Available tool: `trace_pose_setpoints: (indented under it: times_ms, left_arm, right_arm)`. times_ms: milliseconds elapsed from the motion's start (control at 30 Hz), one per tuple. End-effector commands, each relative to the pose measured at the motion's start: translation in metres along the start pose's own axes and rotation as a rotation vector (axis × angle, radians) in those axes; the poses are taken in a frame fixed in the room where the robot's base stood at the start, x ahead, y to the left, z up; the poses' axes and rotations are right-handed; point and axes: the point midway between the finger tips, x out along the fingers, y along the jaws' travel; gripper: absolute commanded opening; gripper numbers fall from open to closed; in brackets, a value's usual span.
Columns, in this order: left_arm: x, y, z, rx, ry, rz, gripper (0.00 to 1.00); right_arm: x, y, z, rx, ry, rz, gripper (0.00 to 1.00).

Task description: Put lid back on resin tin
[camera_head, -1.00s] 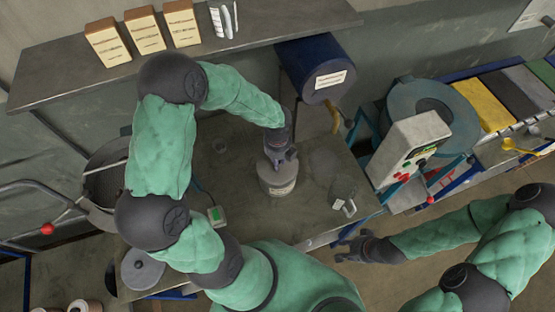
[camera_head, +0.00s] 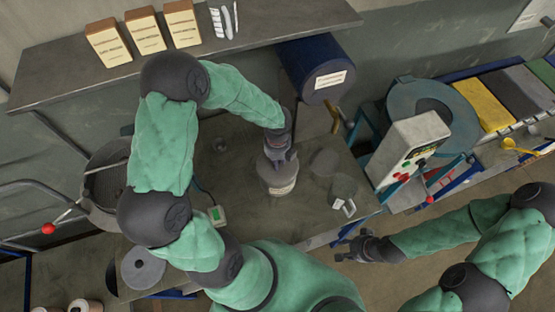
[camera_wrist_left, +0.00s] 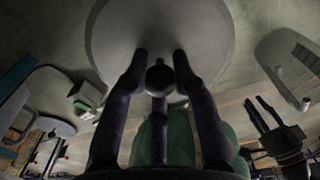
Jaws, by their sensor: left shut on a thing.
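The resin tin (camera_head: 283,186) stands upright on the workbench, grey with a pale label. My left gripper (camera_head: 279,153) is directly above it, pointing down, and hides part of its top. In the left wrist view the round grey lid (camera_wrist_left: 205,35) fills the top middle, and its dark knob (camera_wrist_left: 160,76) is between the fingers of my left gripper (camera_wrist_left: 160,58), which is shut on it. The lid is at the tin's top; I cannot tell whether it is fully seated. My right gripper (camera_head: 348,251) is open and empty, off the bench's front edge.
A blue drum (camera_head: 318,70) and control box (camera_head: 410,150) stand at right. A shelf (camera_head: 70,70) with boxes runs behind.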

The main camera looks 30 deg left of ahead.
Motion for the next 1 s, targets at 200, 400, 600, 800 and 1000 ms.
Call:
trace_pose_setpoints:
  times_ms: [200, 400, 600, 800, 1000]
  left_arm:
    - [0.0002, 0.0000, 0.0000, 0.000, 0.000, 0.000, 0.00]
    - [0.0002, 0.0000, 0.0000, 0.000, 0.000, 0.000, 0.55]
    - [0.0003, 0.0000, -0.0001, 0.000, 0.000, 0.000, 0.55]
    - [0.0005, 0.0001, -0.0003, 0.000, 0.001, 0.000, 0.78]
    - [0.0004, 0.0001, -0.0002, 0.000, 0.001, 0.000, 0.78]
  right_arm:
    - [0.0002, 0.0001, 0.0000, 0.000, 0.000, 0.000, 0.35]
    - [0.0002, 0.0001, 0.0000, 0.000, 0.000, 0.000, 0.35]
    - [0.0002, 0.0001, 0.0000, 0.000, 0.000, 0.000, 0.35]
    - [0.0002, 0.0001, 0.0000, 0.000, 0.000, 0.000, 0.35]
    - [0.0002, 0.0001, 0.0000, 0.000, 0.000, 0.000, 0.35]
